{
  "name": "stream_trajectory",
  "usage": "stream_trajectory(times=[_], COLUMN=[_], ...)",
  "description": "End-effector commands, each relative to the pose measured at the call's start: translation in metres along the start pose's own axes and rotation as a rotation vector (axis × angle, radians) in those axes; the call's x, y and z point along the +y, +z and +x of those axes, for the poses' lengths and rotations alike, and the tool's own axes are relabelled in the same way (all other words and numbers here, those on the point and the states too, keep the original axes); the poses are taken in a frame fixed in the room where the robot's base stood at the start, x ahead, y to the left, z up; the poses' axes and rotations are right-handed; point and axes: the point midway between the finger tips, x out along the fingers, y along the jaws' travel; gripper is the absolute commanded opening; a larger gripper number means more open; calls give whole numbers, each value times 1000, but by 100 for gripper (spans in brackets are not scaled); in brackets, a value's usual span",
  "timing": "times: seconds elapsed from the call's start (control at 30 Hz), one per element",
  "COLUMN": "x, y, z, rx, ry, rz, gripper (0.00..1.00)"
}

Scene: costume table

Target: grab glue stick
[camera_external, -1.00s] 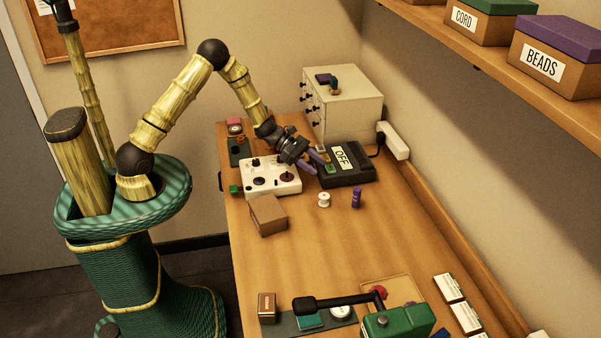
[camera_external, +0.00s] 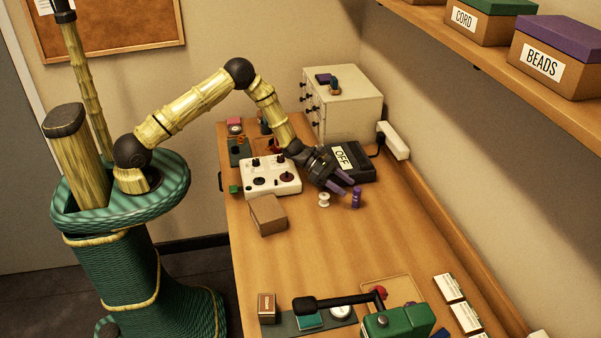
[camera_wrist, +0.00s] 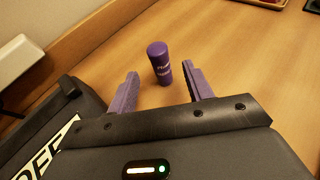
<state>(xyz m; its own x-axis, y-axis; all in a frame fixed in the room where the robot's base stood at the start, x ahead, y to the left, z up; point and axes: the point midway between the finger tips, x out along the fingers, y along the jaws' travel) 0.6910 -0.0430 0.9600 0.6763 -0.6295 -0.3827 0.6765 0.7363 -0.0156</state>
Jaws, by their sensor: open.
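The purple glue stick (camera_external: 356,198) stands upright on the wooden table, to the right of a white spool. In the wrist view the glue stick (camera_wrist: 160,64) shows just beyond and between the tips of my two purple fingers. My gripper (camera_external: 347,185) is open and empty, low over the table, with its fingertips close to the glue stick. In the wrist view my gripper (camera_wrist: 160,80) has its fingers spread to either side of the stick. I cannot tell whether a finger touches it.
A black box marked OFF (camera_external: 352,162) lies behind my gripper. The white spool (camera_external: 324,200) stands close to the left. A white control panel (camera_external: 270,178) and a brown box (camera_external: 268,214) are further left. The table in front of the glue stick is clear.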

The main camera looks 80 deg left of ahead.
Motion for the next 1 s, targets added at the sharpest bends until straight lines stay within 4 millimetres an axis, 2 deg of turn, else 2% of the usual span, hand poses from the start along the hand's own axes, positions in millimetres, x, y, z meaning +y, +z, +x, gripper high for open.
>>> stream_trajectory(times=[0.27, 0.6, 0.7, 1.0], x=[0, 0, 0, 0], y=[0, 1, 0, 0], z=[3, 49, 56, 57], rx=[0, 0, 1, 1], ry=[-1, -1, 0, 1], rz=[0, 1, 1, 0], gripper=[51, 51, 51, 51])
